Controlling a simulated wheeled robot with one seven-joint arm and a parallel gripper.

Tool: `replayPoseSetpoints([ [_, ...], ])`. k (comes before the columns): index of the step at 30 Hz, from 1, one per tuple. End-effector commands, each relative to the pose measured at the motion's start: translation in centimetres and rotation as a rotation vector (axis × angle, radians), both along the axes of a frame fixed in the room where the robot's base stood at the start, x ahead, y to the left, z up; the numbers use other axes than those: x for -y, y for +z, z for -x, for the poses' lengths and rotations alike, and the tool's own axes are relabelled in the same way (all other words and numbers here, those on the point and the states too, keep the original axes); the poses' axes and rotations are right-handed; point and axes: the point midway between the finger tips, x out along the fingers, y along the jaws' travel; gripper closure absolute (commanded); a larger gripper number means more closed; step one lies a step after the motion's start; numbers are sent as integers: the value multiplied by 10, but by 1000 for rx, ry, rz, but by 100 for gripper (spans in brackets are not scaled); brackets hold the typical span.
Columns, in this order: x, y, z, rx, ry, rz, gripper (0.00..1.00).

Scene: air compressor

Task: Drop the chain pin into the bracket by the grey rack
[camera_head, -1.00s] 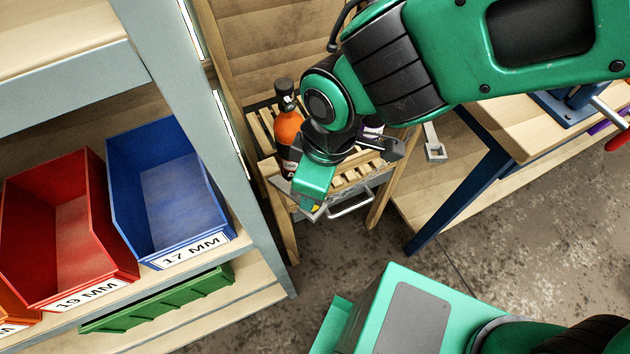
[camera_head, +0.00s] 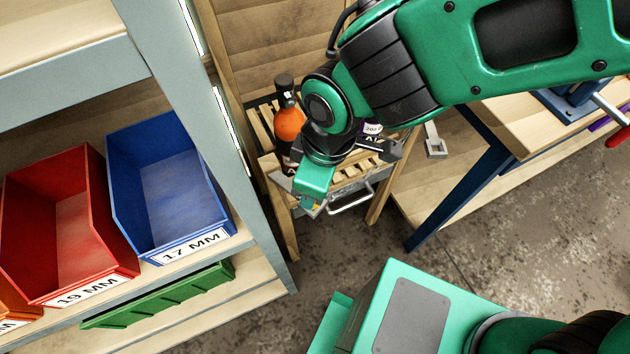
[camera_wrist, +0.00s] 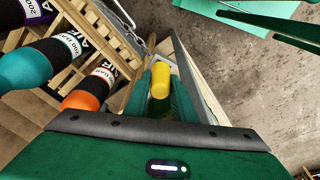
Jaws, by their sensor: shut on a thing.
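My gripper (camera_head: 308,201) points down beside the front left corner of the slatted wooden stand. In the wrist view its green fingers (camera_wrist: 161,88) are shut on a yellow cylindrical piece (camera_wrist: 160,78), which I take to be the chain pin. The rest of the pin is hidden between the fingers. A thin grey metal plate (camera_wrist: 188,78) runs close along the right of the fingers; it may be part of the bracket. I cannot tell whether the pin touches it. The grey rack (camera_head: 190,110) stands just left of the stand.
A metal handle (camera_head: 352,202) sticks out from the stand's front. Blue (camera_head: 165,190) and red (camera_head: 65,230) bins sit on the rack. Another grey bracket (camera_head: 435,147) is by the workbench. The floor in front is open.

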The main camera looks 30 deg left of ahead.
Motion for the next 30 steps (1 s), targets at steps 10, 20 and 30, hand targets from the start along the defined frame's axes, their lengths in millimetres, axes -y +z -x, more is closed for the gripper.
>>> replayPoseSetpoints([
  [10, 0, 0, 0, 0, 0, 0, 55],
  [20, 1, 10, -1, 1, -1, -1, 55],
  [30, 10, 68, -3, 3, -3, -3, 55],
])
